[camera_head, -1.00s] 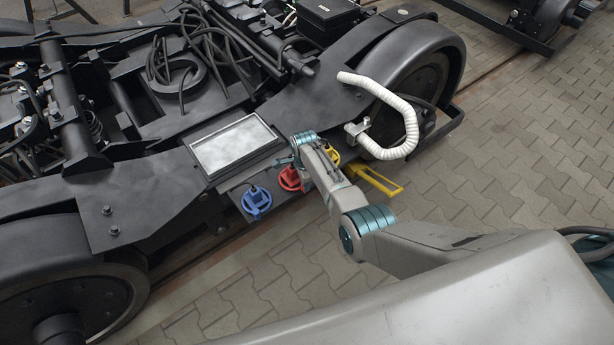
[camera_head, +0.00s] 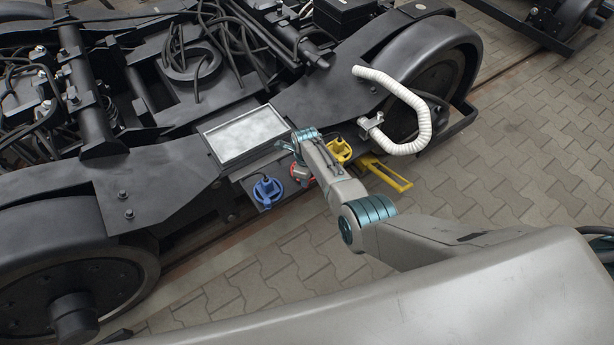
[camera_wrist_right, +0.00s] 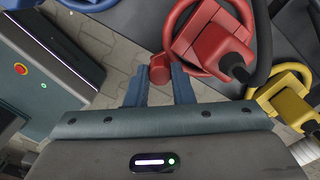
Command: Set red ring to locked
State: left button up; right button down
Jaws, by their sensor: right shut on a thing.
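The red ring (camera_head: 297,173) sits on the bogie's side plate between the blue ring (camera_head: 267,192) and the yellow ring (camera_head: 340,150). My right arm hides much of it in the head view. In the right wrist view the red ring (camera_wrist_right: 181,18) shows at the top, with a red block and black plug in its middle. My right gripper (camera_wrist_right: 159,76) is shut on a small red knob (camera_wrist_right: 159,66) at the ring's lower left edge. The ring's markings cannot be read. My left gripper is not in view.
A grey-topped tray (camera_head: 247,135) lies just behind the rings. A yellow bracket (camera_head: 388,174) juts out right of them, and a white hose (camera_head: 412,112) loops near the wheel. The paving (camera_head: 500,170) in front of the bogie is clear.

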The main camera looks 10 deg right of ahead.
dwell(0.4)
jog(key=c, duration=1.5)
grip_release()
jog(key=shift+a, duration=0.1)
jog(key=shift+r, duration=0.5)
notch_tip(320, 180, up, 10)
jog(key=shift+f+p, duration=0.1)
jog(key=shift+p, duration=0.75)
jog(key=shift+f, duration=0.1)
